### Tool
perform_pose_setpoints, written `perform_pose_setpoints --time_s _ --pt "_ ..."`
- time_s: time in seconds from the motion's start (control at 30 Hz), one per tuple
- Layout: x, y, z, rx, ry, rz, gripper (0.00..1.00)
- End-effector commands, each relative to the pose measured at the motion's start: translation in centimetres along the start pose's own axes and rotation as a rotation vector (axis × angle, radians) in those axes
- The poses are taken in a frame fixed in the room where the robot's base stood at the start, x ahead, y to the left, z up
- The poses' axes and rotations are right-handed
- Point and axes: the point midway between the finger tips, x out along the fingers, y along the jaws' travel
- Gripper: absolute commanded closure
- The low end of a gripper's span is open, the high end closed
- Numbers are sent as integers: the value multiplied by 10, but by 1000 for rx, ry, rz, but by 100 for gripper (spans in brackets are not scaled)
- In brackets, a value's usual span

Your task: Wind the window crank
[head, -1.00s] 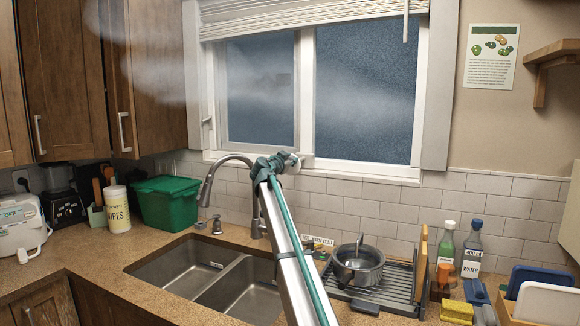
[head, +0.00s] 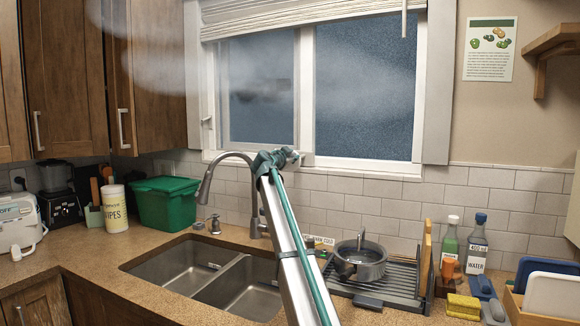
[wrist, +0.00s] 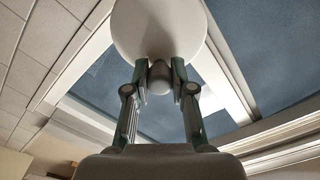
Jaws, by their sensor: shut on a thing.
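The window (head: 365,90) is a white frame with two dark blue panes above the sink. The window crank is a pale round piece (wrist: 158,28) with a small rounded knob (wrist: 160,76) in the wrist view. My gripper (wrist: 160,84) is shut on this knob, one finger on each side. In the head view, my gripper (head: 280,159) is at the bottom of the window, near the centre post. Only a small pale part of the crank (head: 297,156) shows there; my gripper hides the rest.
A tall faucet (head: 205,185) rises close to the left of my arm, over the double sink (head: 180,268). A pot (head: 359,262) stands on a drying rack (head: 400,290) to the right. A green bin (head: 164,203) is at the left. Haze hangs before the upper window.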

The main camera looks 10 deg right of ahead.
Motion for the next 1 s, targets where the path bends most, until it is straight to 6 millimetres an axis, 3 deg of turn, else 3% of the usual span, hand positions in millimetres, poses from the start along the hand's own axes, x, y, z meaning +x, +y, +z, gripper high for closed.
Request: perform_pose_setpoints --time_s 1.0 --pt "0 6 1 182 -2 1 100"
